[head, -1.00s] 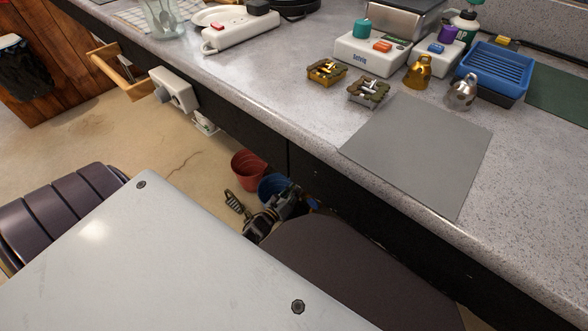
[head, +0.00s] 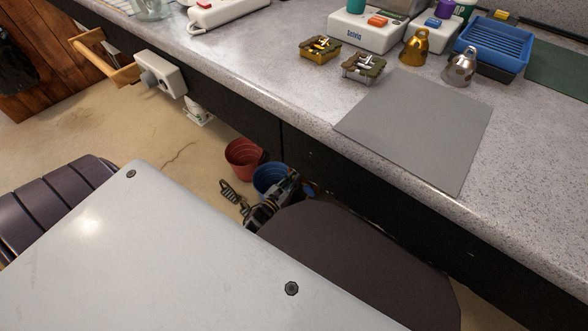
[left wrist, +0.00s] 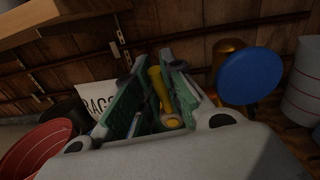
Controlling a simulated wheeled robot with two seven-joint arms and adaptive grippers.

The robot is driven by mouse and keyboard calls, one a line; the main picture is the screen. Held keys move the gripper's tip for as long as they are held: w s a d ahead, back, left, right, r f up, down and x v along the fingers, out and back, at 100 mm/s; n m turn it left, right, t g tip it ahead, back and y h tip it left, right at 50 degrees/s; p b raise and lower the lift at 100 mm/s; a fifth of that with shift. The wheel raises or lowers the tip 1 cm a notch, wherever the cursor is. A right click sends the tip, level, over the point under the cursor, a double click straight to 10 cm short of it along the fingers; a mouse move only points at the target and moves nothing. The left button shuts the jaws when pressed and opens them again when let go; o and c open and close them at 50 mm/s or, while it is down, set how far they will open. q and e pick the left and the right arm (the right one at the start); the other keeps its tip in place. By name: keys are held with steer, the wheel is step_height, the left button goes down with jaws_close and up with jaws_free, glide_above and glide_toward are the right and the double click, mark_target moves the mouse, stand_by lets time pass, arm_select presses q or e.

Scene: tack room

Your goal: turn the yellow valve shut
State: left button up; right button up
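A yellow lever-like part, apparently the valve handle (left wrist: 159,90), shows between the green-lined fingers of my left gripper (left wrist: 155,65) in the left wrist view. The fingers stand apart on either side of it; I cannot tell whether either touches it. The rest of the valve is hidden behind the fingers and gripper body. In the head view my left gripper (head: 290,184) is small and dark, low beside the counter front near the blue bucket (head: 270,179). I cannot clearly make out the valve there. My right gripper is not in view.
A blue disc (left wrist: 250,75) and a brassy cylinder (left wrist: 228,48) stand right of the fingers. A red bucket (head: 243,157) is on the floor. The counter (head: 245,70) overhangs the area, with bells, a blue tray (head: 493,45) and a grey mat (head: 415,125) on top.

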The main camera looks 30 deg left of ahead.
arm_select(q)
steer(key=o, duration=0.5)
steer(key=shift+r, duration=4.95)
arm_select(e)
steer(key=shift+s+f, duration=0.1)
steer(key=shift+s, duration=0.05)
